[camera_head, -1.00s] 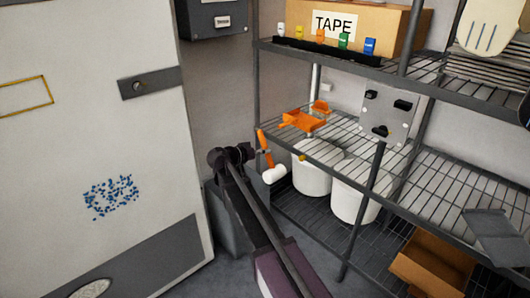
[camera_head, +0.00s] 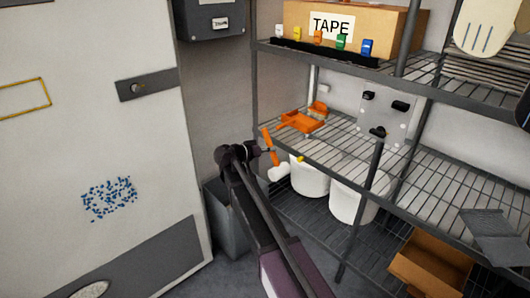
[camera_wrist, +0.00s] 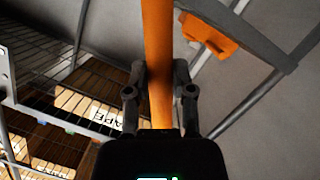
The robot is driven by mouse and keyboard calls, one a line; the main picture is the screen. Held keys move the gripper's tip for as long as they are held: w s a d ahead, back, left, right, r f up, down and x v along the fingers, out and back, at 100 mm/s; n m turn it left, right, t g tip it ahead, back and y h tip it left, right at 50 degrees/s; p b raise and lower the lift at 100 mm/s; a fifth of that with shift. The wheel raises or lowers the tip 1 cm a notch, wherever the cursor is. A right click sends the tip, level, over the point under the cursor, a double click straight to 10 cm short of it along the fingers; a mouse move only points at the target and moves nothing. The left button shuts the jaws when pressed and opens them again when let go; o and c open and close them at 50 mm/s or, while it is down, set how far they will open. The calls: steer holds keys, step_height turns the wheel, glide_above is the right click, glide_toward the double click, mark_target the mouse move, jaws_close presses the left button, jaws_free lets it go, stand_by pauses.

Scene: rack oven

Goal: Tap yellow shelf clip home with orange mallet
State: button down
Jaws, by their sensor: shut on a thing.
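The mallet has an orange handle (camera_head: 269,143) and a white head (camera_head: 279,173). My gripper (camera_head: 262,150) is shut on the handle. The head hangs below the gripper, in front of the shelf. The yellow shelf clip (camera_head: 300,159) is at the front edge of the middle wire shelf, a little up and right of the mallet head; the two look apart. In the wrist view my gripper's fingers (camera_wrist: 160,95) close on both sides of the orange handle (camera_wrist: 158,50); the mallet head and the clip do not show there clearly.
An orange dustpan (camera_head: 302,122) lies on the middle wire shelf (camera_head: 430,190). White buckets (camera_head: 310,180) stand below it. The upper shelf bears a tape box (camera_head: 380,25) and several coloured tags. A white door (camera_head: 90,130) is at left.

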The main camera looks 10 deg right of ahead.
steer(key=shift+w+d, duration=0.35)
steer(key=shift+d, duration=0.2)
steer(key=shift+s+a, duration=0.15)
steer(key=shift+a, duration=0.1)
stand_by(0.6)
steer(key=w+d, duration=0.2)
steer(key=d, duration=0.1)
steer(key=w+d, duration=0.1)
steer(key=shift+w+d, duration=0.25)
steer(key=shift+d, duration=0.15)
steer(key=shift+s+a+r, duration=0.1)
steer(key=shift+s+a, duration=0.75)
steer(key=shift+a, duration=0.25)
steer(key=shift+s+a, duration=0.8)
steer(key=shift+a, duration=0.25)
